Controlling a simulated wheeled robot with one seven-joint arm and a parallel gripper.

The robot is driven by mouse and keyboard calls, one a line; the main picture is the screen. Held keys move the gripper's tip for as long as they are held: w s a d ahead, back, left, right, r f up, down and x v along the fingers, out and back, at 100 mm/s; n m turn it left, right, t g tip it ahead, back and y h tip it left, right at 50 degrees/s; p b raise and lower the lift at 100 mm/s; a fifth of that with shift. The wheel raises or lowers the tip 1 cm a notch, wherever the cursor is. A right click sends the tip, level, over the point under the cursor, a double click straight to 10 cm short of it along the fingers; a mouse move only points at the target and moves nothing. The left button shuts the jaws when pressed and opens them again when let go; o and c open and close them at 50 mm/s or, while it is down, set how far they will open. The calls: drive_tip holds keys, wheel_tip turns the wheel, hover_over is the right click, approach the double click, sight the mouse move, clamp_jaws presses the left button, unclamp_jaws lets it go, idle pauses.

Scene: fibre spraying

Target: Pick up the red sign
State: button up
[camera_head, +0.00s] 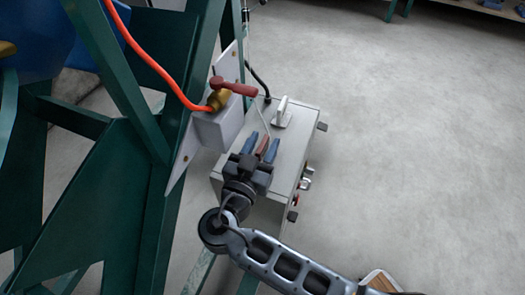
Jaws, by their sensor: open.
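A small dark-red piece (263,143), which looks like the red sign, shows edge-on between the two blue fingers of my gripper (261,146). My gripper is open, with one finger on each side of it. I cannot tell whether either finger touches it. A thin pale cord seems to run from it up toward the valve with the red handle (236,87). The sign's lower part is hidden by my gripper.
The valve sits on a grey box (212,130) fixed to a green metal frame (160,215) at left. An orange hose (150,58) reaches the valve. A light-grey cabinet (292,150) with a white handle (282,112) stands beneath and beyond my gripper. The floor at right is clear.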

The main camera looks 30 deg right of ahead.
drive_tip(key=shift+c, duration=0.2)
clamp_jaws()
idle(0.5)
